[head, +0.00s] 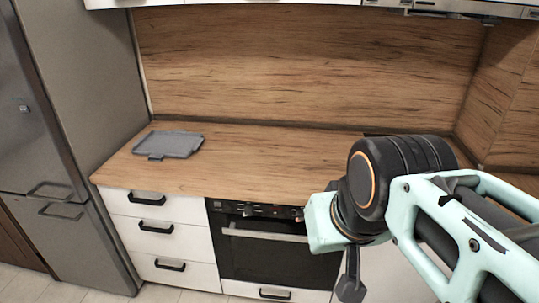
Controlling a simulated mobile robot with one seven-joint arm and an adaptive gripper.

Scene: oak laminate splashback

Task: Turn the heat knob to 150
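The black built-in oven (275,258) is set under the counter, left of my arm. Its control panel (232,208) runs along the top edge, with small knobs and marks. I cannot tell which knob is the heat knob or read its setting. My arm covers the area at the panel's right end. A dark part of my gripper (351,284) hangs below the arm, to the right of the oven door and apart from the visible panel. Its fingers are not clear enough to show open or shut, and I see nothing held.
A metal bar handle (264,235) crosses the oven door below the panel. White drawers (158,228) with black handles stand left of the oven. The wooden counter (255,155) is mostly clear, with a grey board (170,143) at left. A fridge (60,120) stands far left.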

